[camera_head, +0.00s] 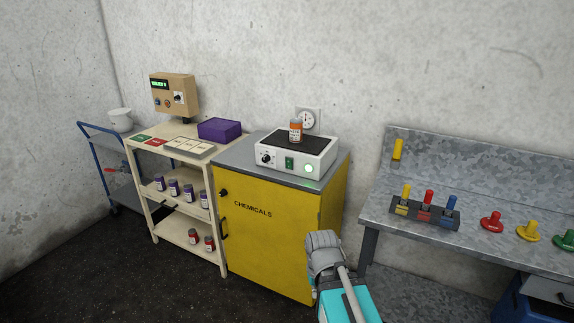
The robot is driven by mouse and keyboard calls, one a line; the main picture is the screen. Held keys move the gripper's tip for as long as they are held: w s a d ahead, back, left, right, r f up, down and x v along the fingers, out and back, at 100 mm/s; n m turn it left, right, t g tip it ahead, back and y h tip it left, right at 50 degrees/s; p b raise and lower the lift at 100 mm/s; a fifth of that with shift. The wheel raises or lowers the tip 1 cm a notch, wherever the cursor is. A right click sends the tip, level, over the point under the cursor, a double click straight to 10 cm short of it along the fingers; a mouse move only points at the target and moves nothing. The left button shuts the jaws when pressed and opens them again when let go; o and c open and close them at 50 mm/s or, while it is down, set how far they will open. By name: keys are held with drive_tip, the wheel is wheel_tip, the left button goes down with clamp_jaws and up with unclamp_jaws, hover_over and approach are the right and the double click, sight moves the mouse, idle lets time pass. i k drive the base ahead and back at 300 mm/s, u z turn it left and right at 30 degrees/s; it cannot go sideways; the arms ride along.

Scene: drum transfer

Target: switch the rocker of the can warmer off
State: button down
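The can warmer (321,163) is a white box with a dark top plate, standing on the yellow chemicals cabinet. Its front has a black knob at the left, a green rocker (289,164) in the middle and a round lamp (309,168), glowing pale green, at the right. The rocker looks lit; its tilt is too small to tell. An orange and white can (296,131) stands upright on the top plate. My gripper (323,247) is in front of the cabinet's lower right side, below and apart from the warmer. Its fingers are not clear enough to tell open from shut.
A cream shelf cart (221,243) with a purple box (219,129) and several small cans stands left of the cabinet (262,235). A metal bench (480,240) with coloured plugs is at the right. The space in front of the warmer looks clear.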

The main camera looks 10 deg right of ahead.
sight(288, 160)
drive_tip(key=z, duration=0.05)
drive_tip(key=i, duration=0.95)
drive_tip(key=u, duration=0.05)
